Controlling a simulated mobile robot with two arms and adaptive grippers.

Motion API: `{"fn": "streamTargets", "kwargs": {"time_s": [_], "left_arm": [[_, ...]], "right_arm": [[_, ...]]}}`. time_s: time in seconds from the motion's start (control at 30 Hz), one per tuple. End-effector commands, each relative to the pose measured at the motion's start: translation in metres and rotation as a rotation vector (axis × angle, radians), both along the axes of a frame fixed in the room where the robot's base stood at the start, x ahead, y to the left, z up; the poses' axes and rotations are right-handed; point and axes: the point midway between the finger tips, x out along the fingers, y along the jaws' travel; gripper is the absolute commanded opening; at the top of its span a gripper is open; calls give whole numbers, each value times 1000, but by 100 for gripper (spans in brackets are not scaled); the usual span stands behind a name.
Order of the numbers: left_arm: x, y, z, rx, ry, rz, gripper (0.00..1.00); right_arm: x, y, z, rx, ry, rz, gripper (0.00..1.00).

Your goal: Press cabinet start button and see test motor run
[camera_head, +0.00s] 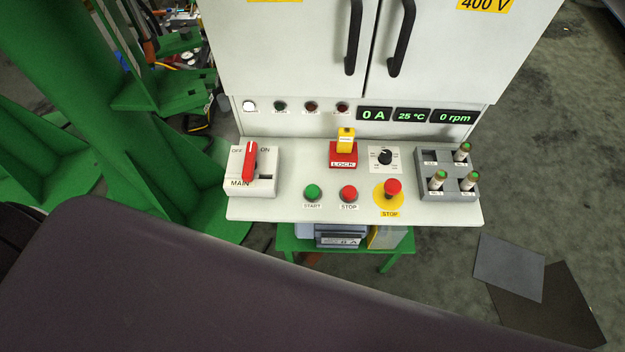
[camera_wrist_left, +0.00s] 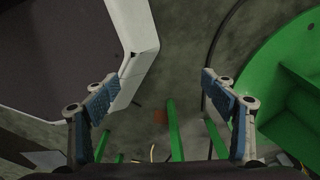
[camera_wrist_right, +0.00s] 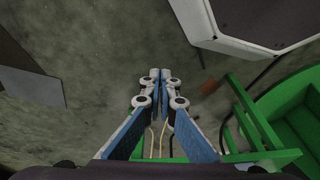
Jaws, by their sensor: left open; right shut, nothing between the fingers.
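The cabinet's panel shelf (camera_head: 300,211) carries the green START button (camera_head: 312,191) at front left of centre. A red STOP button (camera_head: 348,193) sits just right of it. The displays (camera_head: 411,115) read 0 A, 25 °C and 0 rpm. The red MAIN switch (camera_head: 249,161) is at the left, its handle upright between OFF and ON. No motor can be made out for certain. Neither gripper shows in the head view. My left gripper (camera_wrist_left: 163,84) is open and empty in the left wrist view. My right gripper (camera_wrist_right: 160,74) is shut with nothing between its fingers, above the floor.
A yellow key on a red LOCK block (camera_head: 344,153), a knob (camera_head: 385,157), a red emergency stop (camera_head: 392,188) and a grey holder (camera_head: 447,189) with green-topped pieces share the shelf. A green frame (camera_head: 110,100) stands left. Flat plates (camera_head: 508,267) lie on the floor at right.

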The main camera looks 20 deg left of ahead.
Motion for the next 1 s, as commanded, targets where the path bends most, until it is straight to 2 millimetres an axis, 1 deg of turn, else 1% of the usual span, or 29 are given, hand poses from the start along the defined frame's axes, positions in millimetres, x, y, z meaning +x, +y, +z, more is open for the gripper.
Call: {"fn": "streamTargets", "kwargs": {"time_s": [0.03,0.07,0.1,0.13,0.17,0.2,0.27,0.3,0.37,0.4,0.47,0.5,0.57,0.6,0.73,0.8,0.87,0.9,1.0], "left_arm": [[1,1,23,0,-2,1,85],[1,1,29,0,-2,1,88],[1,1,37,0,-2,2,93],[1,1,43,1,-1,2,96],[1,1,49,1,-1,2,97],[0,1,57,1,0,2,97],[-1,1,69,1,2,2,97],[-2,1,77,1,3,2,97],[-4,1,89,1,5,2,97],[-5,1,96,1,7,1,97],[-6,1,105,2,9,1,97],[-7,1,111,2,10,1,97],[-8,1,118,1,11,1,97],[-8,1,123,2,12,0,97],[-9,0,137,1,12,-1,97],[-9,0,145,0,13,-1,97],[-9,-1,149,0,12,-2,97],[-9,-1,152,-1,13,-2,97],[-9,-3,160,-2,14,-1,97]], "right_arm": [[28,13,38,19,-32,-2,0],[41,21,53,30,-46,-5,0],[58,31,73,44,-63,-8,0],[69,39,88,56,-75,-12,0],[81,46,104,68,-87,-14,0],[96,57,126,84,-103,-18,0],[115,73,160,110,-127,-21,0],[127,84,183,127,-141,-22,0],[143,101,218,154,-161,-24,0],[152,111,240,171,-173,-26,0],[161,125,271,195,-188,-27,0],[167,133,289,210,-196,-26,0],[173,144,314,230,-207,-26,0],[177,151,331,243,-214,-26,0],[185,172,380,285,-234,-22,0],[191,188,404,315,-248,-19,0],[199,209,418,352,-262,-11,0],[205,225,425,381,-269,-8,0],[216,261,439,450,-283,2,0]]}}
